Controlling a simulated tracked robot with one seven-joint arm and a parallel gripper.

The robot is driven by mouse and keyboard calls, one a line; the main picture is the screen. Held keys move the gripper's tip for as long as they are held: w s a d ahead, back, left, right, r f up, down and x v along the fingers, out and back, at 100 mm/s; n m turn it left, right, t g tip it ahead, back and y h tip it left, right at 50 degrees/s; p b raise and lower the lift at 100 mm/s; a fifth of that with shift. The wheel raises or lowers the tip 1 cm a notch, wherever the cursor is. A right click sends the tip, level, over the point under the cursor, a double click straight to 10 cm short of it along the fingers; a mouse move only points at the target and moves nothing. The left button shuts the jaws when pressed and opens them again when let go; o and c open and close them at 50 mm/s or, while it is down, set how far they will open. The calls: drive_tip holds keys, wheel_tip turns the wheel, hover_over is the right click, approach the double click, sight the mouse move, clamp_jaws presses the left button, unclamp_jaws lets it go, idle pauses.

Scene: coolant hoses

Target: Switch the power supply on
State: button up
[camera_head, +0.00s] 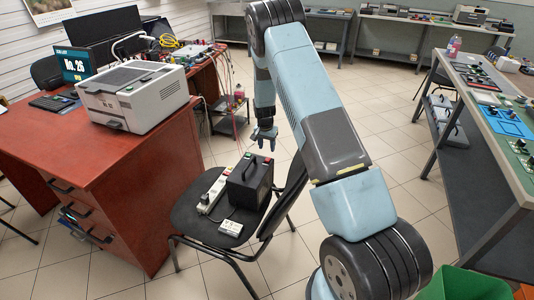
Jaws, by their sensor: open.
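A black box with a handle, which looks like the power supply (250,184), stands on the seat of a dark chair (190,218). Small red and green parts show on its top edge. Any switch on it is too small to make out. A white power strip (212,194) lies along its left side, and a small white block (230,228) lies in front of it on the seat. My gripper (265,148) is open and empty, pointing down. In the picture it shows just above the box's top; I cannot tell the exact gap.
A red-brown desk (125,165) stands left of the chair, with a white printer (138,95) and a monitor (75,64) on it. The chair's backrest (285,198) rises right of the box. A grey workbench (490,130) is at right. Tiled floor between is clear.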

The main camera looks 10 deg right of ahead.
wheel_tip(320, 180, up, 7)
drive_tip(key=shift+s+a+r, duration=0.15)
drive_tip(key=shift+s+a, duration=0.15)
drive_tip(key=shift+s, duration=0.1)
drive_tip(key=shift+r, duration=0.1)
drive_tip(key=s+r+n+t, duration=0.1)
drive_tip(key=s+r, duration=0.5)
drive_tip(key=r, duration=0.4)
drive_tip(key=s+r+n+y, duration=0.1)
drive_tip(key=s+r, duration=0.6)
drive_tip(key=r, duration=0.3)
drive_tip(key=s+r+n+t, duration=0.1)
drive_tip(key=s+r, duration=0.5)
drive_tip(key=r, duration=0.5)
drive_tip(key=s+r+n+t, duration=0.1)
drive_tip(key=s+r+n, duration=0.1)
drive_tip(key=s, duration=1.2)
drive_tip(key=s+r+n+t, duration=0.1)
drive_tip(key=s+r, duration=0.4)
drive_tip(key=s, duration=0.9)
drive_tip(key=shift+s+n, duration=0.25)
drive_tip(key=shift+n, duration=0.35)
drive_tip(key=shift+d, duration=0.1)
